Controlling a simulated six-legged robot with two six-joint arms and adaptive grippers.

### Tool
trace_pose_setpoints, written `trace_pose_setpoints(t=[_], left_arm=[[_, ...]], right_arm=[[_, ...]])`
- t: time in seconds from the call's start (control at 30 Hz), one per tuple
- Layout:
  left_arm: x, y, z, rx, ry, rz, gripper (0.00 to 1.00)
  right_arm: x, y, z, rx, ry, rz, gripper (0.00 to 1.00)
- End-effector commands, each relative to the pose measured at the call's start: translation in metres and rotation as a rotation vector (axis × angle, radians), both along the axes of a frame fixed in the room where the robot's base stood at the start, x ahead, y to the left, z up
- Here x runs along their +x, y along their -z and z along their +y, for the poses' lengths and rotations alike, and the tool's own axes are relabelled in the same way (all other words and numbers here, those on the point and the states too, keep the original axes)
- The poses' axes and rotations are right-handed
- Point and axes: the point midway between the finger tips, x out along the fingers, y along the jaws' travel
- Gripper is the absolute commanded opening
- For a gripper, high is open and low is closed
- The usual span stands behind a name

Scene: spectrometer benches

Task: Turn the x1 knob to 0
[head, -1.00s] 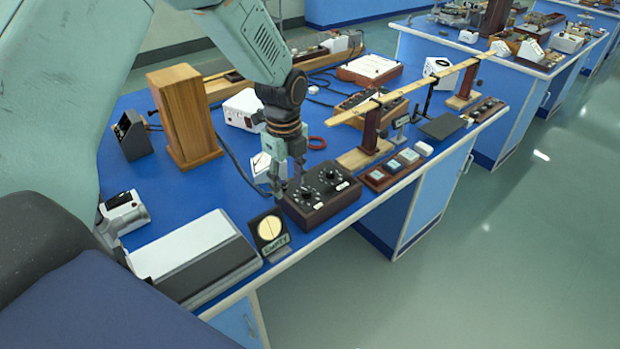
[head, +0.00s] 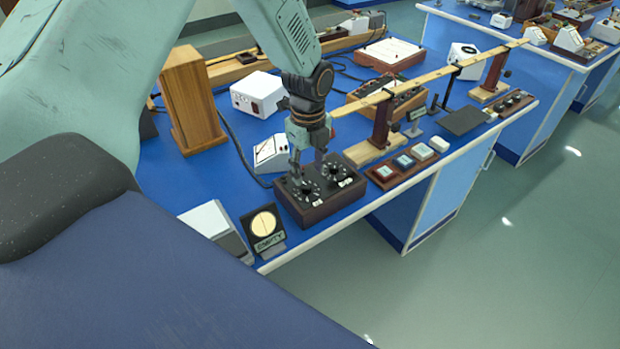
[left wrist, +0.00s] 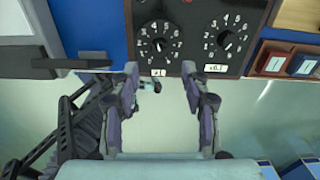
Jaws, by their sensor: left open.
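A dark box with a wooden case (head: 318,208) stands near the front edge of the blue bench. Its black top carries two numbered dials with black knobs. In the left wrist view the left knob (left wrist: 158,45) has a small label that seems to read x1. The right knob (left wrist: 228,41) has a label that seems to read x0.1. The left knob's exact setting is too small to read. My left gripper (head: 308,166) is open and empty, fingers pointing down over the box. In the wrist view its fingertips (left wrist: 160,74) straddle the left label, apart from the knob. My right gripper is not in view.
A round-faced stand marked EMPTY (head: 265,228) is left of the box. A white meter (head: 271,153) stands behind it. A tray of small blocks (head: 402,165) and a wooden-footed post (head: 380,145) are to the right. The floor lies beyond the bench's front edge.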

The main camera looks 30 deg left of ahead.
Motion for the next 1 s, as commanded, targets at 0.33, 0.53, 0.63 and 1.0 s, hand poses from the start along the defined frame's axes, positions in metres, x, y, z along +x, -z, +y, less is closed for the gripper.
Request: trace_pose_setpoints(t=[0.33,0.53,0.63,1.0], left_arm=[[0.001,0.042,0.002,0.000,-0.001,0.000,0.47],[0.003,0.046,0.002,0.000,-0.001,-0.001,0.47],[0.003,0.046,0.002,0.000,0.000,-0.001,0.47],[0.004,0.045,0.002,0.000,0.000,-0.001,0.18]], right_arm=[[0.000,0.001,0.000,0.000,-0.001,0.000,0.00],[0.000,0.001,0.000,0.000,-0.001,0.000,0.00],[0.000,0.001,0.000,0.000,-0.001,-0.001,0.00],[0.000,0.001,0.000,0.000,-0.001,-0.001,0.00]])
